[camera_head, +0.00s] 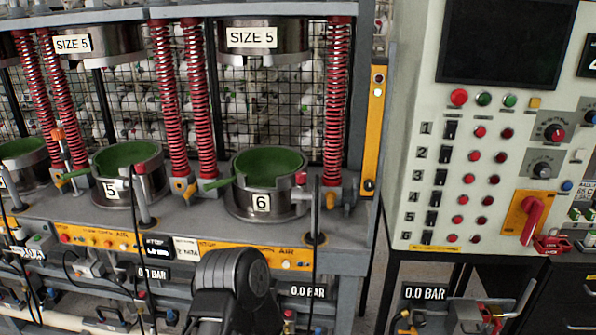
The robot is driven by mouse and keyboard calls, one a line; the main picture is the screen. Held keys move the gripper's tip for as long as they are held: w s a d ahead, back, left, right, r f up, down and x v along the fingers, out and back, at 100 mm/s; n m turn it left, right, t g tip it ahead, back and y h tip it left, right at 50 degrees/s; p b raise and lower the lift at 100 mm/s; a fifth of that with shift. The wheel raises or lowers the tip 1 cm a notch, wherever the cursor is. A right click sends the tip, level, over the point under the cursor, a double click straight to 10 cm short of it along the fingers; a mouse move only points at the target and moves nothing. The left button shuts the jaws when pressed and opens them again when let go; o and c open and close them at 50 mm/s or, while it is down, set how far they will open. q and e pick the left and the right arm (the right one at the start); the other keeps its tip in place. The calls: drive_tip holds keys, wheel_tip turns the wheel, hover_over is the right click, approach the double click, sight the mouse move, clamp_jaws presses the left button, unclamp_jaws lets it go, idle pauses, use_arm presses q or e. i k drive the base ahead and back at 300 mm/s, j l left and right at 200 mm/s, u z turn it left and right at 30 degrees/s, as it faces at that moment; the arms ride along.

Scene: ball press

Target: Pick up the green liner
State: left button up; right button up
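A green liner (268,160) lines the inside of the round metal pot marked 6 (240,201), with a green tab sticking out to the left. A second green liner (126,155) lines the pot marked 5 (107,190), also with a tab at its left. A third green liner (18,147) shows partly at the left edge. All three sit in their pots on the grey press bench. Neither of my grippers shows. A dark rounded link of one of my arms rises at the bottom centre, in front of the bench, with no fingers visible.
Red springs (336,95) and upper press heads marked SIZE 5 (253,50) stand over the pots. Thin posts and black hoses rise in front of them. A control panel (505,150) with buttons and a red lever stands at right. Space above each pot is open.

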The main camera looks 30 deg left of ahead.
sight(261, 166)
drive_tip(key=j+u, duration=0.1)
drive_tip(key=j, duration=1.35)
drive_tip(key=i+j+u, duration=0.15)
drive_tip(key=j, duration=1.35)
drive_tip(key=i+j+u, duration=0.15)
drive_tip(key=j, duration=0.55)
